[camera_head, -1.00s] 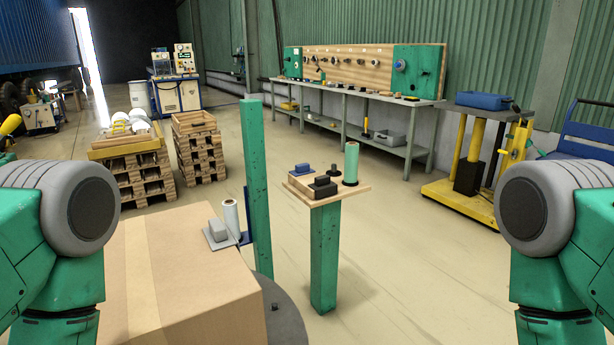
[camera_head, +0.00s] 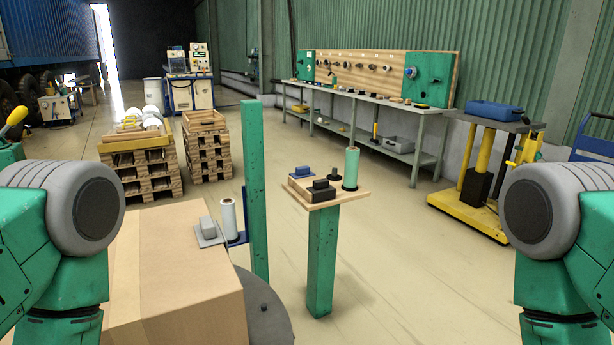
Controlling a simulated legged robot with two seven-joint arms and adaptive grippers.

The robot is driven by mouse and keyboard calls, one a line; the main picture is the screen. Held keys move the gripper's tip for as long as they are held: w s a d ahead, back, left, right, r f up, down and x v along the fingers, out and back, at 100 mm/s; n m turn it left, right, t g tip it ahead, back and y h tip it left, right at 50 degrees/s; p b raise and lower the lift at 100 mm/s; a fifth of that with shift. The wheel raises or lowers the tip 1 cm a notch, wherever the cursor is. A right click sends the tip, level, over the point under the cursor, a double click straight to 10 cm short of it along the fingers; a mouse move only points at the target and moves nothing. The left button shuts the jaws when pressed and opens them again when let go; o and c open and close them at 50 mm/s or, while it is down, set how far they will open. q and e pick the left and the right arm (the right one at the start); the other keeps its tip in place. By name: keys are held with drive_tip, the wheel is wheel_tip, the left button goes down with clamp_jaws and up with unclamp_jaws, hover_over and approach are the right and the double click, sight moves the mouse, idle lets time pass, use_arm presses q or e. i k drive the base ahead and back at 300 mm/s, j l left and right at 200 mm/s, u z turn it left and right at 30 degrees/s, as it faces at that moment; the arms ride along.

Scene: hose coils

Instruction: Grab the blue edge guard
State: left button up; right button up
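A wooden board (camera_head: 340,194) on a green post (camera_head: 321,262) stands ahead of me, right of centre. On it lie a small dark-blue block-like piece (camera_head: 301,172), a black one (camera_head: 317,190) in front, and an upright pale-green roll (camera_head: 351,168). I cannot tell which blue piece is the edge guard. Only my upper arm parts show at the left and right edges; neither gripper is in view.
A large cardboard box (camera_head: 175,270) fills the near left, with a grey block (camera_head: 208,228) on its far corner. A round dark base (camera_head: 266,308) lies beside it. Pallet stacks (camera_head: 207,150) stand behind. The floor right of the board is clear up to a yellow stand (camera_head: 465,215).

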sight(304, 171)
drive_tip(key=i+l+u, duration=0.15)
drive_tip(key=l, duration=0.2)
drive_tip(key=i+l+u, duration=0.2)
drive_tip(key=l, duration=0.15)
drive_tip(key=i+l+u, duration=0.15)
drive_tip(key=l, duration=0.25)
drive_tip(key=i+l+u, duration=0.15)
drive_tip(key=l, duration=0.25)
drive_tip(key=l+u, duration=0.2)
drive_tip(key=l, duration=0.2)
drive_tip(key=i+l+u, duration=0.15)
drive_tip(key=l, duration=0.25)
